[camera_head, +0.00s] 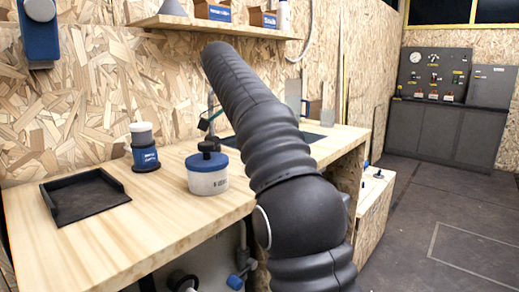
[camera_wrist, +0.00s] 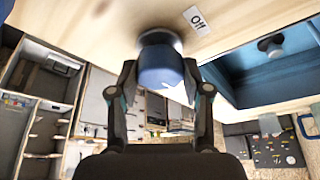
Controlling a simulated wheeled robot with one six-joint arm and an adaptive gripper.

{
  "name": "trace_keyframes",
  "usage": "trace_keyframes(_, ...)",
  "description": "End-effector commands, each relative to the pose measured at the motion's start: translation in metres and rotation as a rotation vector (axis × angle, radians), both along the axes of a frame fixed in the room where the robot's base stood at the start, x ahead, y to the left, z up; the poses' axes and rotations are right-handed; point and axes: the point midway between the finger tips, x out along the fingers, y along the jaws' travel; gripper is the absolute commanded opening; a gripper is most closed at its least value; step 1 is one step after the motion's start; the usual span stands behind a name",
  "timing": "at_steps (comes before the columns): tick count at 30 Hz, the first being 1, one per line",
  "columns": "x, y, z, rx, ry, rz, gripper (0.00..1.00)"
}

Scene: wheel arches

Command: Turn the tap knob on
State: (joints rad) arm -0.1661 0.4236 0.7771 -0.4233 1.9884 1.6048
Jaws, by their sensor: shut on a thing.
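The tap knob (camera_wrist: 158,58) is a blue, rounded cap on the wooden counter in the wrist view, at the top centre. My gripper (camera_wrist: 160,80) has one finger on each side of it and is shut on the knob. A blue sink basin (camera_wrist: 262,78) is to the right of the knob. In the head view my dark arm reaches over the counter and hides the knob and my gripper.
On the wooden counter (camera_head: 120,235) in the head view stand a blue-lidded tub (camera_head: 207,178), a dark blue-based jar (camera_head: 144,150) and a black tray (camera_head: 85,197). A shelf (camera_head: 215,27) with boxes is above. Open floor (camera_head: 450,215) is to the right.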

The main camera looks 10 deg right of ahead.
Motion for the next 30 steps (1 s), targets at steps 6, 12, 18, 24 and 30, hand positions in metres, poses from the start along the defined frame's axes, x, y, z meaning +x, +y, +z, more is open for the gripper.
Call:
trace_keyframes(6, 0.0017, 0.0017, -0.0001, 0.003, -0.005, -0.022, 0.14)
trace_keyframes(12, 0.0017, 0.0016, 0.0001, 0.003, -0.006, -0.025, 0.14)
trace_keyframes(18, 0.0016, 0.0013, 0.0002, 0.003, -0.006, -0.025, 0.58)
trace_keyframes(24, 0.0011, -0.0007, 0.0002, 0.002, -0.004, -0.028, 0.74)
trace_keyframes(30, 0.0008, -0.0009, 0.0002, 0.001, -0.002, -0.028, 0.74)
